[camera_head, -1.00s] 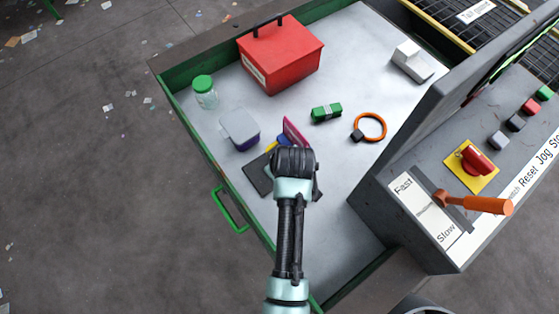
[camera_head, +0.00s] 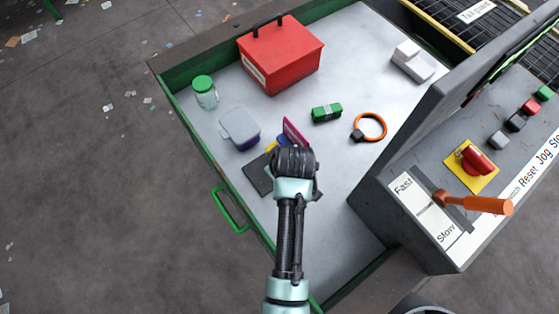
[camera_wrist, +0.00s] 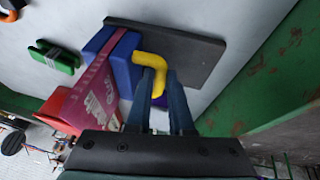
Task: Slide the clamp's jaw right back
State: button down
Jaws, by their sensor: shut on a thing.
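The clamp has a dark flat base plate (camera_head: 257,174), which also shows in the wrist view (camera_wrist: 185,48). Blue jaw parts (camera_wrist: 124,68) stand at the plate, and a magenta piece with pale writing (camera_wrist: 98,85) stands upright against them. The magenta piece (camera_head: 294,132) also shows beyond my wrist in the head view. A bent yellow handle (camera_wrist: 150,62) sticks out beside the blue part. My gripper (camera_wrist: 160,82) is shut on the yellow handle, with one dark finger on each side. My wrist hides most of the clamp in the head view.
Around the clamp on the grey tray are a grey-lidded purple tub (camera_head: 239,128), a green-capped jar (camera_head: 205,93), a red box (camera_head: 280,58), a green block (camera_head: 326,112) and an orange ring (camera_head: 371,126). A green rim (camera_head: 186,130) edges the tray. A control panel (camera_head: 440,200) stands right.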

jog(key=s+a+p, duration=0.1)
jog(key=a, duration=0.1)
jog(key=s+a+p, duration=0.1)
jog(key=a, duration=0.1)
jog(key=s+a+p, duration=0.1)
jog(key=s+a, duration=0.1)
jog(key=shift+s+a+r, duration=0.1)
jog(key=shift+s+a, duration=0.15)
jog(key=shift+a, duration=0.15)
jog(key=c, duration=0.8)
grip_release()
jog(key=shift+a, duration=0.1)
